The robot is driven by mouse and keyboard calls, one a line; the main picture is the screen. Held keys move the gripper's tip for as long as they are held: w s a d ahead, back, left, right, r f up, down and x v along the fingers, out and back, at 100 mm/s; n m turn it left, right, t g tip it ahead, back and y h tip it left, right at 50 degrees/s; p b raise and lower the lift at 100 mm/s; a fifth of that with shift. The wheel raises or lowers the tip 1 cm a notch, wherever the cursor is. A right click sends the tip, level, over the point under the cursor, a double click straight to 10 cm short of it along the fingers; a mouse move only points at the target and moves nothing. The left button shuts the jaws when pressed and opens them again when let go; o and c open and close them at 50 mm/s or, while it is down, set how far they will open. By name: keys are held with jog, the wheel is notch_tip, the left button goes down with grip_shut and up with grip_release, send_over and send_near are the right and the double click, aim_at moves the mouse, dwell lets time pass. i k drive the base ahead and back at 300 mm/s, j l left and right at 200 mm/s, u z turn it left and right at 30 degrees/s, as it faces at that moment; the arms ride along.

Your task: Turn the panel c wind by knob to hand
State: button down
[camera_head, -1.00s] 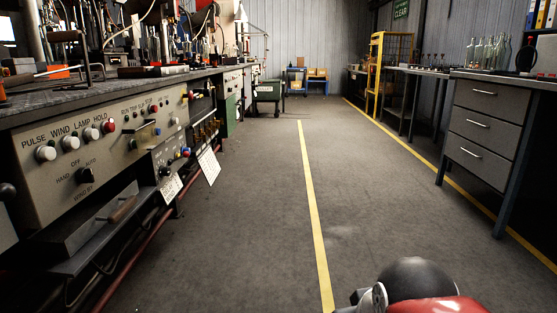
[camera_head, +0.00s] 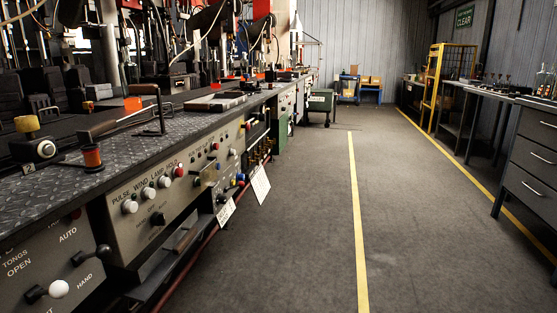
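A grey control panel (camera_head: 130,228) labelled PULSE, WIND, LAMP and HOLD is set in the front of the bench at left centre. A small black knob (camera_head: 157,218) sits below its row of white and red buttons, with small lettering around it that is hard to read now. In the earlier frame this lettering reads HAND, OFF, AUTO and WIND BY. I cannot tell which way the knob points. No panel letter is readable. My gripper is not in view.
A nearer panel (camera_head: 40,262) at lower left has black levers and a white ball knob (camera_head: 58,289). The bench top (camera_head: 60,195) holds tools and a red spool (camera_head: 92,157). A drawer cabinet (camera_head: 530,160) stands at right. The grey floor (camera_head: 290,230) between is clear.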

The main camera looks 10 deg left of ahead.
aim_at(158, 218)
jog(key=u, duration=0.5)
jog(key=k+u, duration=0.15)
jog(key=u, duration=0.3)
jog(key=j+u, duration=0.1)
jog(key=u, duration=0.4)
jog(key=k, duration=0.05)
